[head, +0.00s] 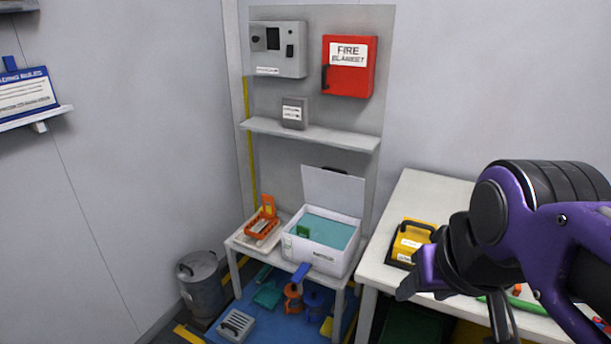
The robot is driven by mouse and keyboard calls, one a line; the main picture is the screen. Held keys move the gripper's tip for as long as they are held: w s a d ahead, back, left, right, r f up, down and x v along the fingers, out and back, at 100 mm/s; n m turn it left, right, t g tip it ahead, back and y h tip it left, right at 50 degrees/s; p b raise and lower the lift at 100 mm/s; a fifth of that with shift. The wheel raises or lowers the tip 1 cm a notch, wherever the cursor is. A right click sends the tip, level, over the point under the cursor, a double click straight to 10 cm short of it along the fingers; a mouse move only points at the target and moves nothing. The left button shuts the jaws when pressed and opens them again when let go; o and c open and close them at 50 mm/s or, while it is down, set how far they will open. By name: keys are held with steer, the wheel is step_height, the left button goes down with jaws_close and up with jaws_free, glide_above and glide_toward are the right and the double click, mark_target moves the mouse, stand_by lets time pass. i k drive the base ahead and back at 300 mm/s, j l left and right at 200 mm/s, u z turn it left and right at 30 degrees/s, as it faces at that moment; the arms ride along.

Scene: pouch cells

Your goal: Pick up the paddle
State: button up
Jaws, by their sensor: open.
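My gripper (452,302), on a purple and black arm, is at the right, in front of the white table. It is open, and I see nothing held in it. I cannot tell for sure which thing is the paddle. A flat blue piece (301,273) shows at the front edge of the small white stand, below the open white box; it may be the paddle. An orange holder (262,223) with an upright orange part stands on the stand left of the box. My gripper is well to the right of both, apart from them.
The open white box (315,257) holds a teal surface and a small green piece. A yellow case (408,243) lies on the white table (425,192), partly hidden by my arm. A grey bin (200,283) stands left. Several items lie on the blue floor mat (262,318).

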mark_target(525, 304)
steer(key=u, duration=0.15)
steer(key=z, duration=1.45)
steer(key=k, duration=0.05)
